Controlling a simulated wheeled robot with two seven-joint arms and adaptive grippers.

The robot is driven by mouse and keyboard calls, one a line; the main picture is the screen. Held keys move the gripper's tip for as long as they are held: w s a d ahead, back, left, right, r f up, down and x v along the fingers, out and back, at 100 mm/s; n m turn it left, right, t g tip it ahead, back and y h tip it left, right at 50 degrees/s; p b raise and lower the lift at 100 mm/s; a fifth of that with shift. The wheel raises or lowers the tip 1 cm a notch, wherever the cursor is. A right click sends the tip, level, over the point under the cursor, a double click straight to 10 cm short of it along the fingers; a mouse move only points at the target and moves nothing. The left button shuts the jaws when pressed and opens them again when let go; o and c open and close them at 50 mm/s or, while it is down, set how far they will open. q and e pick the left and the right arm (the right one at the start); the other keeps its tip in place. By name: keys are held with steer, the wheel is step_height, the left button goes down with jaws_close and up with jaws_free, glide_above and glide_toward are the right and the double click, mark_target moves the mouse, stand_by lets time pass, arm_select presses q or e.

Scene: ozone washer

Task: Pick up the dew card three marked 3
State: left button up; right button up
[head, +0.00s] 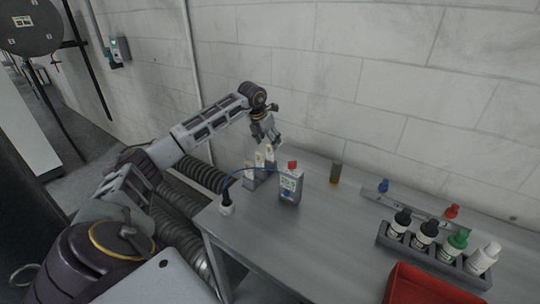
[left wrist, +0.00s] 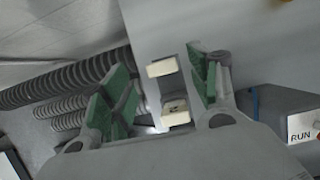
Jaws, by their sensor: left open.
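Small pale cards (head: 260,159) stand upright in a grey holder (head: 257,177) at the table's back left corner. In the left wrist view two cream card tops show, a far one (left wrist: 162,67) and a near one (left wrist: 175,118). The near one has a small dark mark beside it that I cannot read surely, so I cannot tell which card is 3. My left gripper (head: 267,139) is open and empty, pointing down just above the cards. Its green-padded fingers (left wrist: 160,85) stand on either side of the cards in the wrist view. My right gripper is not in view.
The wall is close behind.

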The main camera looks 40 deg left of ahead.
mark_target(269, 146)
arm_select(q)
steer(key=shift+w+f, duration=0.1)
steer(key=shift+f, duration=0.7)
steer(key=x, duration=0.2)
steer(key=shift+w+d+f+p, duration=0.1)
steer(key=shift+f+p, duration=0.25)
steer(key=shift+p, duration=0.05)
steer(key=shift+w+f, duration=0.1)
steer(key=shift+f, duration=0.2)
steer(key=shift+w+f, duration=0.1)
steer(key=shift+f, duration=0.05)
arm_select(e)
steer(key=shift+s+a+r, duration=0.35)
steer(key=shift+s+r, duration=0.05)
arm_select(q)
steer(key=c, duration=0.9)
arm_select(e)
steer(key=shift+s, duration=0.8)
